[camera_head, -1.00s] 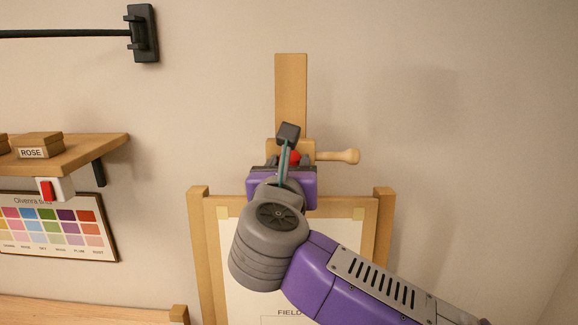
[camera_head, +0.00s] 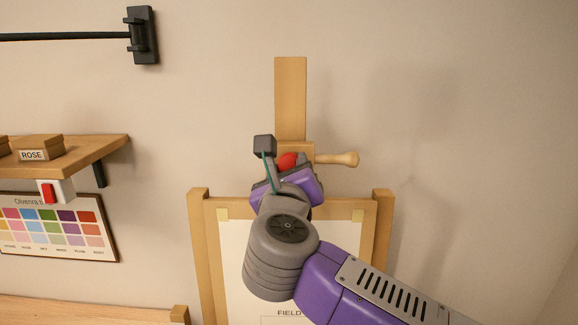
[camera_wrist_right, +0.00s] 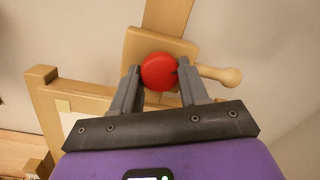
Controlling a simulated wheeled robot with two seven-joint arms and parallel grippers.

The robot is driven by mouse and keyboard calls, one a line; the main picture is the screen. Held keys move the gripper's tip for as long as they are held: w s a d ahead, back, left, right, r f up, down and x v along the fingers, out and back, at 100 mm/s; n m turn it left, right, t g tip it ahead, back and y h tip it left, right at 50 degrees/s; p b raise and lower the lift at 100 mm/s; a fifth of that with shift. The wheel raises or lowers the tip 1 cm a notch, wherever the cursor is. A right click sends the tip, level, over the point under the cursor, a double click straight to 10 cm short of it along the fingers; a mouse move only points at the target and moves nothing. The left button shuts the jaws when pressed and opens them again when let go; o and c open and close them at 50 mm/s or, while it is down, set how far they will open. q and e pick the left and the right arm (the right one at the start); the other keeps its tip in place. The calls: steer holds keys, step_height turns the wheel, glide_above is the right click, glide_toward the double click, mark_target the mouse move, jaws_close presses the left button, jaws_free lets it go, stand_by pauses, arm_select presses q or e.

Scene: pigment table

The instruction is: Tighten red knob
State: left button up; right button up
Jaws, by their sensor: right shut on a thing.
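The red knob (camera_head: 287,160) is on the front of the wooden block near the top of the easel (camera_head: 290,100). In the right wrist view the round red knob (camera_wrist_right: 159,71) lies between the two grey fingertips. My right gripper (camera_wrist_right: 160,80) is shut on the knob, one finger on each side. In the head view the gripper (camera_head: 284,166) is tilted, and its wrist hides the lower part of the block. My left gripper is in no view.
A wooden handle (camera_head: 340,159) sticks out to the right of the block. The easel frame holds a pale sheet (camera_head: 235,265) below. A shelf with boxes (camera_head: 40,147) and a colour chart (camera_head: 60,225) are on the left wall. The wall at right is clear.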

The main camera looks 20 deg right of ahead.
steer(key=n+y+p, duration=0.1)
steer(key=n+p, duration=0.2)
steer(key=n, duration=0.2)
steer(key=n+p, duration=0.4)
steer(key=n, duration=0.2)
steer(key=shift+d+r+y, duration=0.2)
steer(key=shift+y, duration=0.2)
steer(key=o, duration=1.1)
steer(key=shift+f, duration=0.1)
steer(key=shift+c, duration=0.2)
steer(key=shift+s, duration=0.1)
steer(key=b+v, duration=0.1)
steer(key=v, duration=0.6)
steer(key=shift+s, duration=0.3)
steer(key=shift+f, duration=0.1)
